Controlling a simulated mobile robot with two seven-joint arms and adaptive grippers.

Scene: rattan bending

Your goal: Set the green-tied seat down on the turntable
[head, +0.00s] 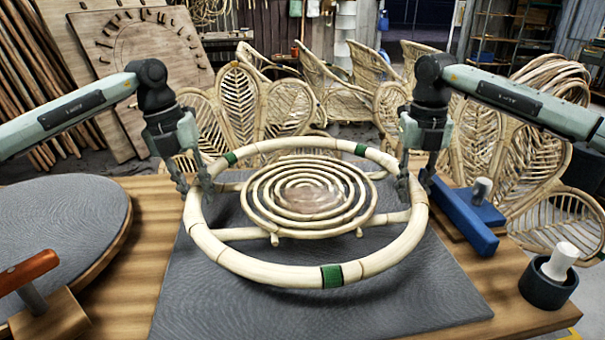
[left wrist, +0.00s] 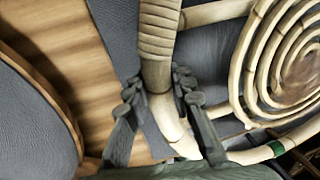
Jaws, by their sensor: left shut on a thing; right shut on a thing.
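The green-tied seat (head: 265,270) is a pale rattan ring with green bands and a spiral centre, over the grey mat in the head view. It looks roughly level; whether it touches the mat is hard to tell. My left gripper (head: 195,190) is shut on the ring's left side, and the left wrist view shows its fingers (left wrist: 158,92) on either side of the rattan rim (left wrist: 157,55). My right gripper (head: 411,188) is shut on the ring's right side. The round grey-topped turntable (head: 60,225) is at the left, apart from the seat; it also shows in the left wrist view (left wrist: 30,130).
A grey mat (head: 420,300) covers the middle of the wooden table. A block with an orange-handled tool (head: 40,300) is at the front left. A blue clamp-like tool (head: 465,220) and a dark mortar-like pot (head: 548,285) are at the right. Rattan chairs stand behind.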

